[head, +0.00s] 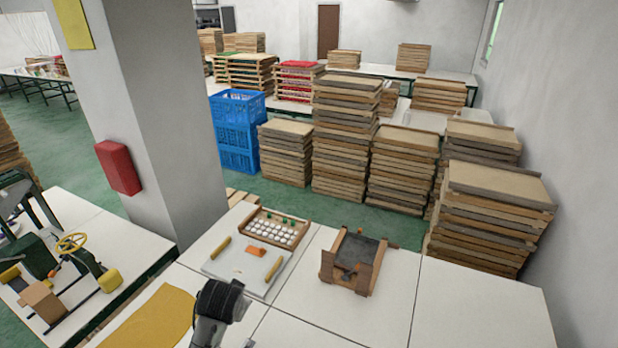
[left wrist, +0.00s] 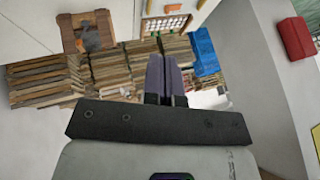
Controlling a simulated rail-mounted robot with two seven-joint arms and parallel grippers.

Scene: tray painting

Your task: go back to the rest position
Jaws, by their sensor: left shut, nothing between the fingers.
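My left gripper (left wrist: 163,60) shows in the left wrist view with its two fingers together and nothing between them. In the head view, part of my arm stands at the bottom centre, over the white table (head: 385,315); I cannot make out its fingertips there. It is apart from the white board (head: 225,266) and the wooden tray (head: 302,243) of white round pieces beyond it. My right gripper is in neither view.
A wooden box with dark contents (head: 356,262) stands to the right. A yellow cloth (head: 152,320) lies front left. A pillar (head: 165,110) rises at left. The table's right side is clear.

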